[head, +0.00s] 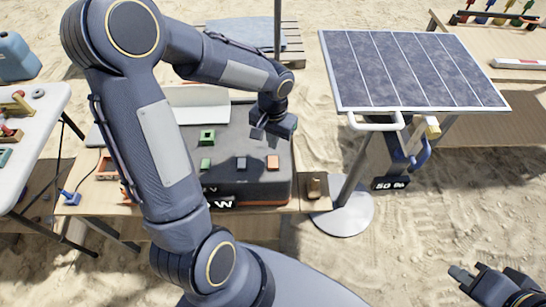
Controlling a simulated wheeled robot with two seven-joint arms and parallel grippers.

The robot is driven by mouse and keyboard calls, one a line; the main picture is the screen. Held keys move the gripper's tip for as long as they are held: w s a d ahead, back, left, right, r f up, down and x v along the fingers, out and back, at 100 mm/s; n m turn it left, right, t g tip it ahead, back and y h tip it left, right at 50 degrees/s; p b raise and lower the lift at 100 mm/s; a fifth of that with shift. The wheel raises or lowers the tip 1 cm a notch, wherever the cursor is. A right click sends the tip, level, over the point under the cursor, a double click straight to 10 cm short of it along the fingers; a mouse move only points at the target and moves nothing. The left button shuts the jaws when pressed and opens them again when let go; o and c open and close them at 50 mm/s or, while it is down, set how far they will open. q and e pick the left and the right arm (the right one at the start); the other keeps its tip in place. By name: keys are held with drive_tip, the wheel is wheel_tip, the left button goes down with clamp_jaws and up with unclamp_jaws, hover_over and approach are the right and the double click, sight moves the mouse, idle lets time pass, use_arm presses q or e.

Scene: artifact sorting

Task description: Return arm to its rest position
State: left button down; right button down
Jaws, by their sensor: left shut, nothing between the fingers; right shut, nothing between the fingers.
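My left arm reaches in from the left, over a small wooden table, and bends at the elbow. My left gripper (264,136) hangs above the back right part of a dark grey case top (225,182), shut and empty. My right gripper (462,274) is low at the right edge of the view, over sand, shut and empty. Most of my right arm is out of view.
The case top holds an orange block (272,162), a dark blue block (241,163) and green pieces (207,136). A solar panel (410,70) stands right of the table. A white table (45,105) with parts is at left. Open sand lies lower right.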

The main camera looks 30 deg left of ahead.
use_arm(q)
drive_tip(key=shift+r, duration=0.6)
drive_tip(key=s+d+r+t+h, duration=0.2)
drive_tip(key=s+r, duration=0.4)
drive_tip(key=s, duration=0.2)
drive_tip(key=s+d+r+n+t+h, duration=0.1)
drive_tip(key=s+d+r+t, duration=0.1)
drive_tip(key=s+r, duration=0.4)
drive_tip(key=s+t, duration=0.1)
drive_tip(key=s, duration=0.2)
drive_tip(key=shift+r+t+h, duration=0.15)
drive_tip(key=shift+t+h, duration=0.15)
drive_tip(key=shift+h, duration=0.1)
drive_tip(key=shift+n, duration=0.3)
